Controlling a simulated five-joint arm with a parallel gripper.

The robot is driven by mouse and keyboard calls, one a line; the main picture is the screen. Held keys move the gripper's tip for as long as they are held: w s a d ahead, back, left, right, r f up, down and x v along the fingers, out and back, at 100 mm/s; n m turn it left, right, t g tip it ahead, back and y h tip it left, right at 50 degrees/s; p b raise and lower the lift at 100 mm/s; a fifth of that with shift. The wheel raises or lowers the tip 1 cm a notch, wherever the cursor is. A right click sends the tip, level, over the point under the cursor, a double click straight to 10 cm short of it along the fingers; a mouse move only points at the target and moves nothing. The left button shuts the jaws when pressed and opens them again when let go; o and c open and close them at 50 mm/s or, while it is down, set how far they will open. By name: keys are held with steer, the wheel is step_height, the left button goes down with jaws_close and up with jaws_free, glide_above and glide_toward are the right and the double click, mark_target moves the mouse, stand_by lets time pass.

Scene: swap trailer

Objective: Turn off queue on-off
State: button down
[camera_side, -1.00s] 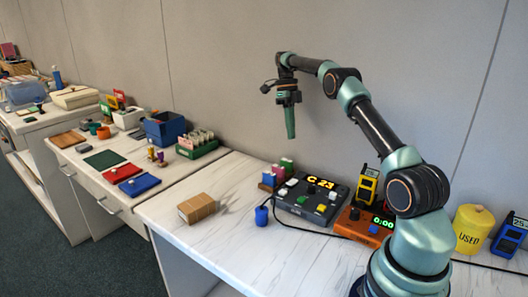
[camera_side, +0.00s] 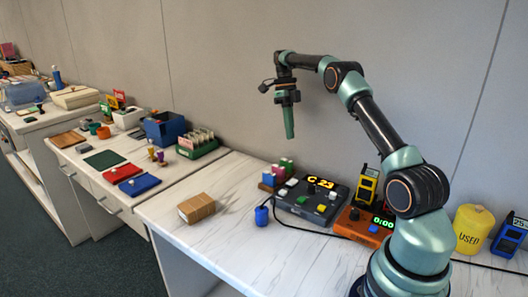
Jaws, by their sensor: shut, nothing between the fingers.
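A dark grey queue box (camera_side: 309,202) stands on the near white counter. Its lit yellow display (camera_side: 321,183) reads "C 23". Several buttons sit on its top, among them a green one (camera_side: 303,200), a yellow one (camera_side: 321,208) and a white one (camera_side: 292,182). None of the labels can be read, so I cannot tell which one is on-off. My gripper (camera_side: 289,136) is shut and empty. It points down, high above the counter, behind and a little left of the box in the picture, and touches nothing.
Right of the box stand an orange timer (camera_side: 366,226) reading 0:00, a yellow handheld device (camera_side: 367,186) and a yellow "USED" container (camera_side: 473,229). A blue plug-like piece (camera_side: 262,215) on a black cable lies left of it. A cardboard block (camera_side: 197,208) sits farther left. The counter's front is clear.

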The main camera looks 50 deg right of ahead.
glide_toward(291, 184)
steer(key=x, duration=0.3)
steer(key=d+x, duration=0.1)
steer(key=x, duration=0.1)
steer(key=shift+s+f, duration=0.25)
steer(key=shift+a+f, duration=0.25)
steer(key=shift+f, duration=0.25)
steer(key=shift+a+f, duration=0.35)
steer(key=shift+f, duration=0.1)
steer(key=shift+d, duration=0.15)
steer(key=shift+d+r, duration=0.15)
steer(key=shift+d, duration=0.6)
